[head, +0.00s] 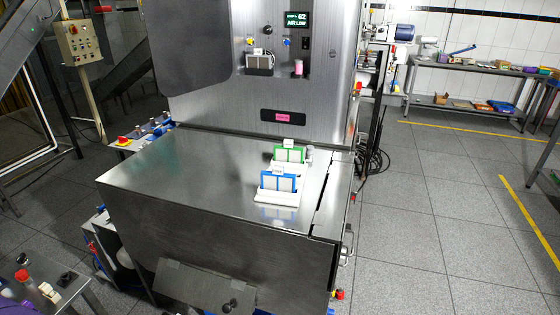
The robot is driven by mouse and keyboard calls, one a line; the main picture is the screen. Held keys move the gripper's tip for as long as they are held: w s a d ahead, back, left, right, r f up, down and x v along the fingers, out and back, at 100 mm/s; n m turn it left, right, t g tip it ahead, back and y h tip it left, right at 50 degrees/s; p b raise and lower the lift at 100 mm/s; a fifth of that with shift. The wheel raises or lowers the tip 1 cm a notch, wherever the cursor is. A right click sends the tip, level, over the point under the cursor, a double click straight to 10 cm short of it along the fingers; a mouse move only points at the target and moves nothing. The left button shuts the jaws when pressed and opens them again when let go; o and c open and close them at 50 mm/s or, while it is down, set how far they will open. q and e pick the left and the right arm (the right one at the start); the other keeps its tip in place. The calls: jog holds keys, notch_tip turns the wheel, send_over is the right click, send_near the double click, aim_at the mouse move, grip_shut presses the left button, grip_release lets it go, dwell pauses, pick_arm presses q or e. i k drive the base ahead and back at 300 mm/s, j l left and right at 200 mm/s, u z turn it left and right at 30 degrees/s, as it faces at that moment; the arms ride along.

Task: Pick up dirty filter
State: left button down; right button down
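A filter with a blue frame and pale panels (278,182) stands upright in a white holder (282,197) on the steel machine top. Behind it, a filter with a green frame and pale panels (289,155) stands in a similar white holder. A small grey boxy part with a white top (259,61) sits on the machine's upright front panel. I cannot tell from this view which of these is the dirty filter. Neither of my grippers shows in the head view.
The steel machine top (180,185) is clear left of the holders. A display reading "AIR LOW" (298,20) and a pink cylinder (298,68) are on the panel. A small table (75,285) stands at the lower left. The floor at right is open.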

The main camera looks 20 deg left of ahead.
aim_at(257, 61)
jog(key=i+l+z, duration=0.95)
jog(key=i, duration=0.15)
jog(key=i+u, duration=0.5)
jog(key=i+l+u, duration=0.35)
jog(key=i+u, duration=0.15)
jog(key=i, duration=0.2)
